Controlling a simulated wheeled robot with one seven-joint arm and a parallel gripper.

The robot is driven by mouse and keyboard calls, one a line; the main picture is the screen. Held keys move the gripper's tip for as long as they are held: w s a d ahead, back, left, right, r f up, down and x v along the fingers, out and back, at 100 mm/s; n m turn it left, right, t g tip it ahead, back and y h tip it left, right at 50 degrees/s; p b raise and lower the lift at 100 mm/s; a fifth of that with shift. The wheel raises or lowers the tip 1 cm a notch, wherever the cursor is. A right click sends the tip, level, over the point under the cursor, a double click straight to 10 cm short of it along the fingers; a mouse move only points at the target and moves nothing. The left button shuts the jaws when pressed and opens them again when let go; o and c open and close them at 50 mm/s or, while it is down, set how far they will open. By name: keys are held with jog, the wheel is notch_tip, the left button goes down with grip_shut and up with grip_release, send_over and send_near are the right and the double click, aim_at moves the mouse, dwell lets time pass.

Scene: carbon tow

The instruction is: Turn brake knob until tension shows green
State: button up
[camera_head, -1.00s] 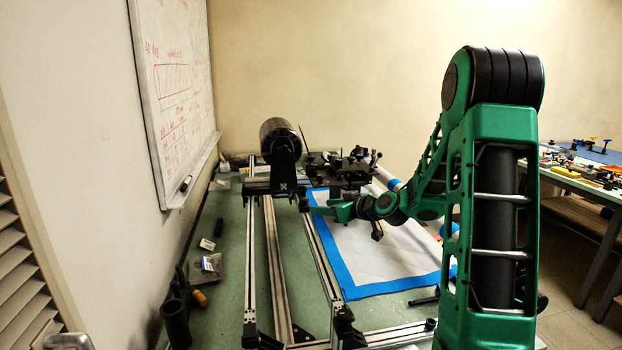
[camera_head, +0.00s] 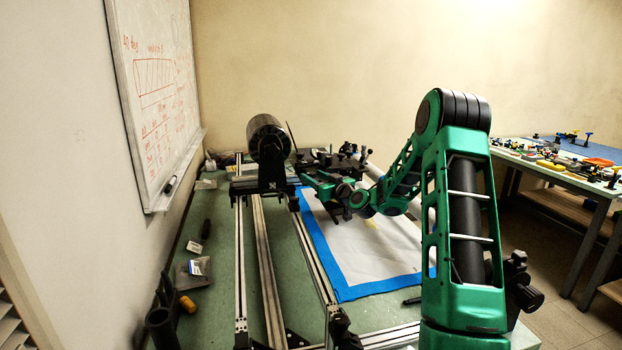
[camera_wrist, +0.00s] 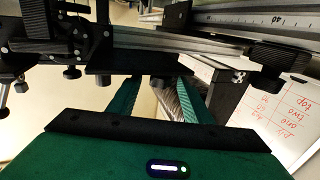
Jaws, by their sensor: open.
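My gripper (camera_head: 306,181) is in front of a black carriage mechanism (camera_head: 345,167) on the bench, to the right of a dark drum (camera_head: 268,138). In the wrist view, my gripper (camera_wrist: 158,92) has its two green fingers apart with a visible gap. A small black knob (camera_wrist: 158,82) shows at the gap's far end, below a black block. I cannot tell whether it touches a finger. Other black knobs sit at left (camera_wrist: 72,73) and right (camera_wrist: 270,82). I cannot tell which one is the brake knob. No tension display can be made out.
Metal rails (camera_head: 262,270) run along the green bench. A white sheet with blue tape edges (camera_head: 352,290) lies on it. A whiteboard (camera_head: 155,85) hangs on the left wall. A second table (camera_head: 560,165) stands at right.

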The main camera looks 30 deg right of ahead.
jog(key=shift+w+a, duration=0.1)
jog(key=shift+w, duration=1.15)
jog(key=shift+c, duration=0.6)
jog(key=c, duration=0.9)
jog(key=shift+s+d, duration=0.1)
jog(key=shift+d, duration=0.45)
jog(key=shift+c, duration=0.2)
jog(key=shift+a+h, duration=0.3)
jog(key=shift+a, duration=0.2)
jog(key=shift+m, duration=0.3)
